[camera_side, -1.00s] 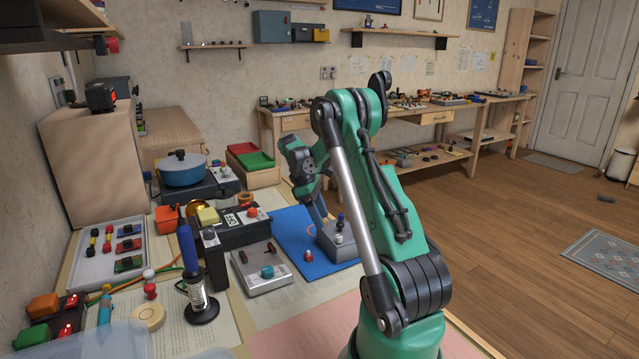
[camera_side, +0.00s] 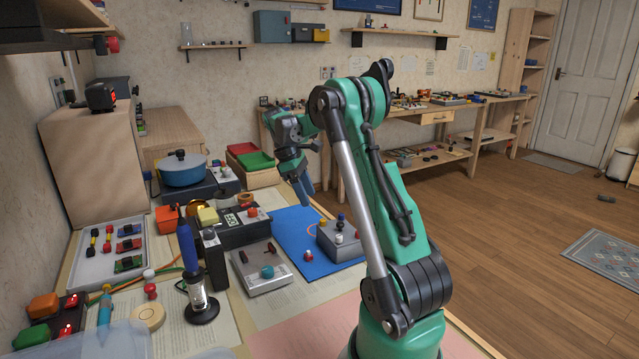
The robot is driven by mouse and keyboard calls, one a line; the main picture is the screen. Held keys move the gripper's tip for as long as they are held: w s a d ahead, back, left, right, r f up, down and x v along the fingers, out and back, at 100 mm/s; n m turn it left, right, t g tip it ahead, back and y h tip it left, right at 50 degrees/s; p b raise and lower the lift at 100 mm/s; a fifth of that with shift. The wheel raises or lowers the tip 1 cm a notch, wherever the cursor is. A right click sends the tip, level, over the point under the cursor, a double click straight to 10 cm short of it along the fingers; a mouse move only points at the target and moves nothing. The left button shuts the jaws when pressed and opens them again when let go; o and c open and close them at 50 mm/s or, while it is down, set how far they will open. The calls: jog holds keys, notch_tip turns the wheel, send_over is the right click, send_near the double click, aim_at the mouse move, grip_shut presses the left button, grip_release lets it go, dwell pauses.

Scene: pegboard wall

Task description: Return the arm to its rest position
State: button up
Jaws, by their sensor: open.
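My green and black arm stands at the front right of the workbench. Its forearm reaches back and to the left, and my gripper (camera_side: 303,192) hangs from it, pointing down. The gripper is open, with nothing seen between its fingers, and is above the far part of the blue mat (camera_side: 290,228). A grey box with knobs (camera_side: 345,243) sits on the mat's right side, below and to the right of the gripper and apart from it.
A blue pot (camera_side: 183,171) and a green tray (camera_side: 254,160) stand behind. Air above the mat is clear.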

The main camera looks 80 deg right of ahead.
jog(key=w+a+r+t+h, duration=0.1)
jog(key=w+a+r+t, duration=0.15)
jog(key=a, duration=0.55)
jog(key=w+a+r+t+h, duration=0.1)
jog(key=w+a+r+t, duration=0.2)
jog(key=a, duration=0.6)
jog(key=a+f+t+y, duration=0.2)
jog(key=a+t, duration=0.3)
jog(key=a, duration=0.9)
jog(key=shift+s+a+f+m+t+y, duration=0.2)
jog(key=shift+s+f+m+t+y, duration=0.1)
jog(key=shift+s+f+t, duration=0.1)
